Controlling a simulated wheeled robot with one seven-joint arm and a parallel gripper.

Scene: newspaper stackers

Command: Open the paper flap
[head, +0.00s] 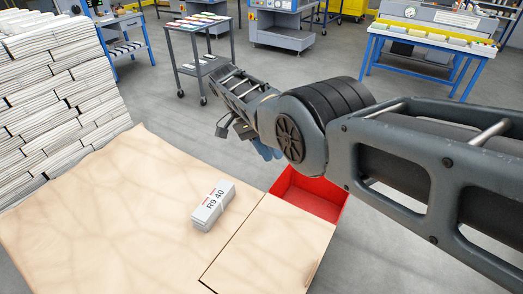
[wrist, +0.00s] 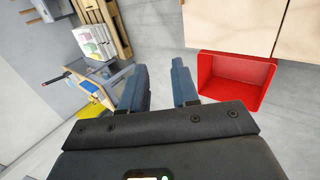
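A light brown, paper-like surface (head: 90,205) fills the lower left of the head view. A separate rectangular panel (head: 270,245) of the same colour lies at its right, marked off by a dark seam; it looks flat, and I cannot tell for sure if this is the paper flap. In the wrist view, light brown panels (wrist: 238,22) show at the upper right. My gripper (wrist: 160,88) is open and empty, its two blue fingers apart and clear of the panels. In the head view its blue fingers are partly hidden behind my arm.
A red bin (head: 310,193) stands beside the panel; it also shows in the wrist view (wrist: 236,82). A white bundle marked R9 40 (head: 213,206) lies on the brown surface. Stacked newspapers (head: 50,85) rise at the left. A cart (head: 205,45) and workbenches stand behind, with grey floor between.

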